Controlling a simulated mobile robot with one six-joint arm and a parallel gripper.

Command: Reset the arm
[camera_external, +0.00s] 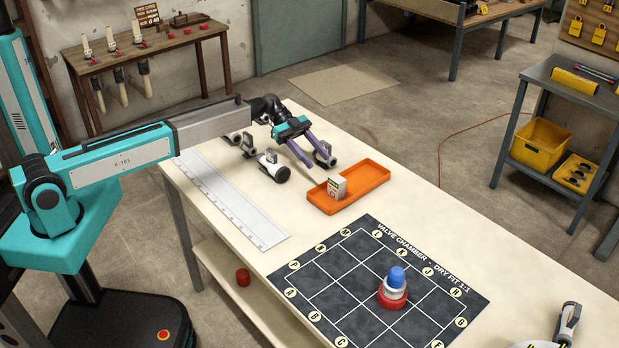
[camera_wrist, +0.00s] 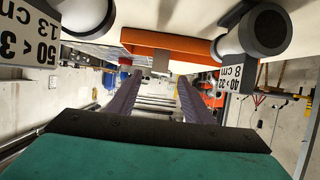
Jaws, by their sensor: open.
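My gripper (camera_external: 303,152), with two long purple fingers, is open above the back part of the pale workbench (camera_external: 240,185). It is near white and grey pipe fittings and left of the orange tray. In the wrist view my gripper (camera_wrist: 156,88) has its fingers spread with nothing held between them. The arm reaches out across the bench from the left.
A fitting (camera_external: 274,167) lies below my gripper; labelled fittings flank the wrist view. A red, white and blue stack (camera_external: 396,285) stands on the dark grid mat (camera_external: 335,262). A long ruler (camera_external: 225,195) lies left.

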